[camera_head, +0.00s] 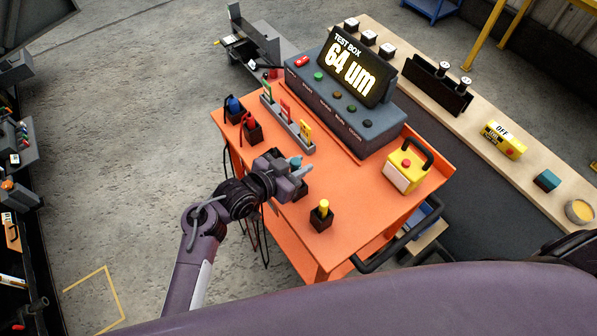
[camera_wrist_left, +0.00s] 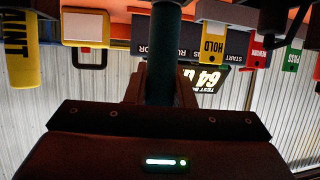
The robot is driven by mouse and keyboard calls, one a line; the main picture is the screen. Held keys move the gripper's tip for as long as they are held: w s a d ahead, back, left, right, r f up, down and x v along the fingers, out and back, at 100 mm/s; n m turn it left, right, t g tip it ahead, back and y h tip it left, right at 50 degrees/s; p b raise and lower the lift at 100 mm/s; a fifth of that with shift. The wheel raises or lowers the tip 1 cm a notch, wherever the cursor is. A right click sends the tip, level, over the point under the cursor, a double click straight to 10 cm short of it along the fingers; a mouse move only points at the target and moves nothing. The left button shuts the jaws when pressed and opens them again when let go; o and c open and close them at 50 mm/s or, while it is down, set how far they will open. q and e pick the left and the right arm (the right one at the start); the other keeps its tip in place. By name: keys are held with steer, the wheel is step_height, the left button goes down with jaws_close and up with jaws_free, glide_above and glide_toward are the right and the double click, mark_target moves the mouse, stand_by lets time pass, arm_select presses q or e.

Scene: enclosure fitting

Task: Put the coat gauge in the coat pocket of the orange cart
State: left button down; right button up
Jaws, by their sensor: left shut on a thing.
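My left gripper (camera_head: 293,168) is shut on a teal, rod-shaped tool, which I take to be the coat gauge (camera_head: 296,161). The gauge shows as a dark teal cylinder (camera_wrist_left: 165,55) in the left wrist view. The gripper is over the near left part of the orange cart (camera_head: 345,200). A dark pocket (camera_head: 302,190) shows partly behind the gripper; its label and opening are hidden. I cannot tell whether the gauge touches it. My right gripper is not in view.
A yellow tool (camera_head: 323,207) stands in a black pocket nearby. Blue (camera_head: 234,104) and red (camera_head: 246,119) tools stand in pockets at the left edge. A tag rack (camera_head: 288,118), the test box (camera_head: 345,95) reading 64 um, and a yellow box (camera_head: 407,167) occupy the cart.

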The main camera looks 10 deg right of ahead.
arm_select(q)
steer(key=shift+f, duration=2)
steer(key=c, duration=1.2)
jaws_free()
steer(key=shift+f, duration=0.15)
steer(key=shift+c, duration=0.2)
steer(key=shift+r, duration=0.2)
steer(key=shift+s+a, duration=0.15)
steer(key=shift+a, duration=0.25)
steer(key=b+v, duration=0.1)
steer(key=v, duration=1)
steer(key=shift+s+r, duration=0.1)
steer(key=shift+r, duration=0.05)
